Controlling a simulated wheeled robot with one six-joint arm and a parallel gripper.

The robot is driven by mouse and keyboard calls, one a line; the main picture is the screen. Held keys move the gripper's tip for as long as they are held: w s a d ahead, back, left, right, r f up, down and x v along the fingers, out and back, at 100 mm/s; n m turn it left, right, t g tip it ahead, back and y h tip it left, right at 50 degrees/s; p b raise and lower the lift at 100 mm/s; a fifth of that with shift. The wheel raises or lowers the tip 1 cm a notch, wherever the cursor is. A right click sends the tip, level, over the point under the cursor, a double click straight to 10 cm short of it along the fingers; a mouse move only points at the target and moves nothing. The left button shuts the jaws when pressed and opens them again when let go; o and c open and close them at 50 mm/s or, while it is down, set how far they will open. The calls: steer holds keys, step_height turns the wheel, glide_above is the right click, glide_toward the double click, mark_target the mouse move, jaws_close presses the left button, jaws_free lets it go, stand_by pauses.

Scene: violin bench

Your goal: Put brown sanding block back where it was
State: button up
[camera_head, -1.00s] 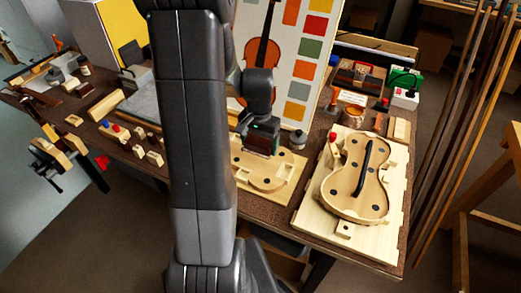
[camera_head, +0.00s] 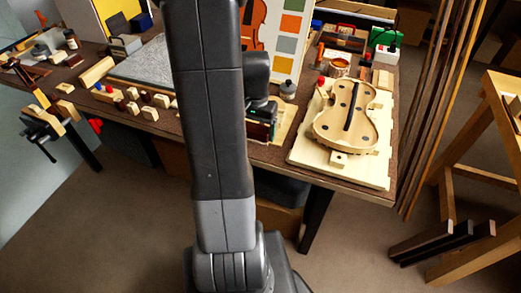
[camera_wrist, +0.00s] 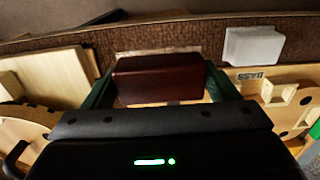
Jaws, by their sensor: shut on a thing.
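The brown sanding block (camera_wrist: 158,80) is a dark red-brown box. In the wrist view it sits between the green fingers of my gripper (camera_wrist: 162,74), which is shut on it. In the head view my gripper (camera_head: 262,117) is at the bench's front edge, left of the violin board, and the block (camera_head: 261,131) shows low between the fingers. A pale strip shows on the brown bench top just beyond the block in the wrist view. I cannot tell whether the block touches the bench. My arm hides part of the bench in the head view.
A violin body (camera_head: 346,116) lies on a pale board (camera_head: 312,155) to the right. A white block (camera_wrist: 253,46) lies near the bench edge in the wrist view. A small jar (camera_head: 288,90) stands behind my gripper. Small wooden blocks (camera_head: 149,113) lie left of my arm.

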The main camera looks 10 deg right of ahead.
mark_target(256, 150)
steer(key=shift+f, duration=2.8)
steer(key=shift+b, duration=0.3)
steer(key=shift+f, duration=0.2)
steer(key=o, duration=1.1)
steer(key=shift+c, duration=0.2)
step_height(256, 150, up, 12)
steer(key=shift+r+p, duration=0.2)
steer(key=shift+p, duration=0.55)
